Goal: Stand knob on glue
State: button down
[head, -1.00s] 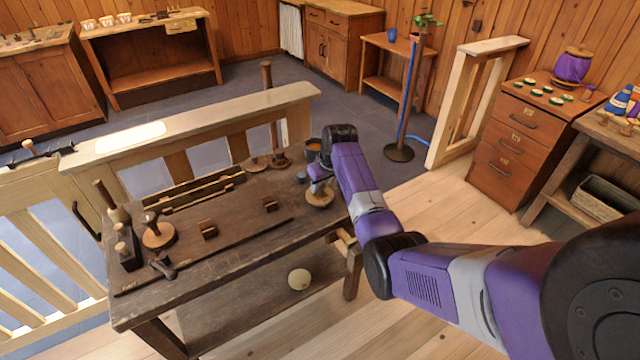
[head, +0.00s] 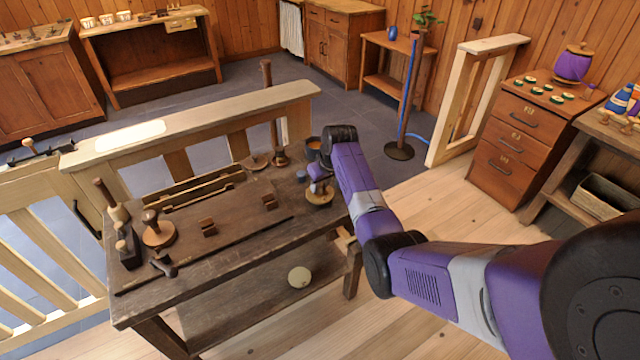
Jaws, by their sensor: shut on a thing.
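My gripper (head: 318,186) points down over a round pale wooden disc (head: 322,200) at the right end of the dark workbench (head: 235,240). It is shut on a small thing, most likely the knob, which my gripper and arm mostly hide. I cannot tell whether the held thing touches the disc. No glue can be made out on the disc at this size.
A dark box (head: 127,250) stands at the left. A pale railing (head: 200,118) runs along the bench's back.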

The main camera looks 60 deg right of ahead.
jog(key=c, duration=0.7)
grip_release()
jog(key=shift+o, duration=0.2)
jog(key=shift+r, duration=0.1)
jog(key=shift+r+p, duration=3.65)
jog(key=shift+r, duration=0.3)
